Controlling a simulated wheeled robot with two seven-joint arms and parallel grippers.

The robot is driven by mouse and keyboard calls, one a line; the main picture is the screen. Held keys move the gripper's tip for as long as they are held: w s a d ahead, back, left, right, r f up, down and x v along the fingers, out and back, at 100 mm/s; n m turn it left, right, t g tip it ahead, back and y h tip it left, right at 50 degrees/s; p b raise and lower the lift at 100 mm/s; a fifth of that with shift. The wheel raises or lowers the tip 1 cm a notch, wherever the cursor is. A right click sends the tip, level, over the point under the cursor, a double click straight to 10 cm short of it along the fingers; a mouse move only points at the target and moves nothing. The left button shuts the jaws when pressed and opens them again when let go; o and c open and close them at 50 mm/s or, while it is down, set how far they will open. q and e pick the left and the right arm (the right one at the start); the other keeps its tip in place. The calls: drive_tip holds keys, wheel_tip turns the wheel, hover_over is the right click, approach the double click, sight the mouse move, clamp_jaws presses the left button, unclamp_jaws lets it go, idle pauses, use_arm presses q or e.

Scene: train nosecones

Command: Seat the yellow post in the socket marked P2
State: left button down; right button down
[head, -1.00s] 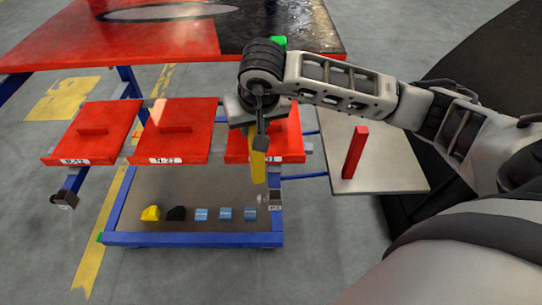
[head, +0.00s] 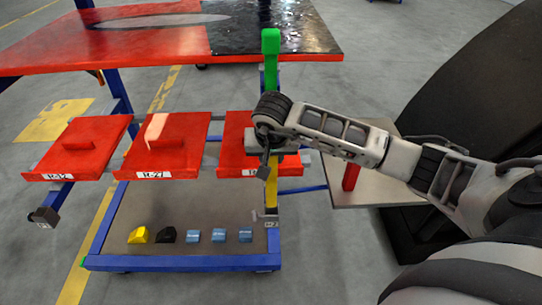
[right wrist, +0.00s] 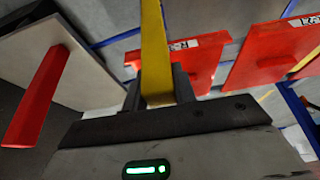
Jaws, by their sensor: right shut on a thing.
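The yellow post (head: 271,197) stands about upright in the head view, with a green length (head: 270,62) in line with it above the hand. My right gripper (head: 265,160) is shut on the post, which also shows between the fingers in the right wrist view (right wrist: 154,50). The post's lower end is at a small dark socket block (head: 271,222) at the blue frame's right side. I cannot tell whether the end is inside it or only above or in front of it. Its label is too small to read surely. My left gripper is not in view.
Red panels with handles (head: 80,150) stand in a row left of and behind the hand. A red post (head: 350,176) stands on a pale plate (head: 385,190) to the right. Another socket block (head: 43,217) is at far left. Small yellow, black and blue pieces (head: 192,236) lie on the lower shelf.

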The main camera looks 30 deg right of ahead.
use_arm(q)
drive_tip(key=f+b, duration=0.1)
drive_tip(key=b, duration=0.3)
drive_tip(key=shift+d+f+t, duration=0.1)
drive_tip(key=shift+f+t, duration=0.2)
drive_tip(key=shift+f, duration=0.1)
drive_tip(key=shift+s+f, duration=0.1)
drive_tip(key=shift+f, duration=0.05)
idle(0.5)
idle(0.4)
drive_tip(key=shift+b, duration=0.35)
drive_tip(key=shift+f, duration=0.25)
idle(0.4)
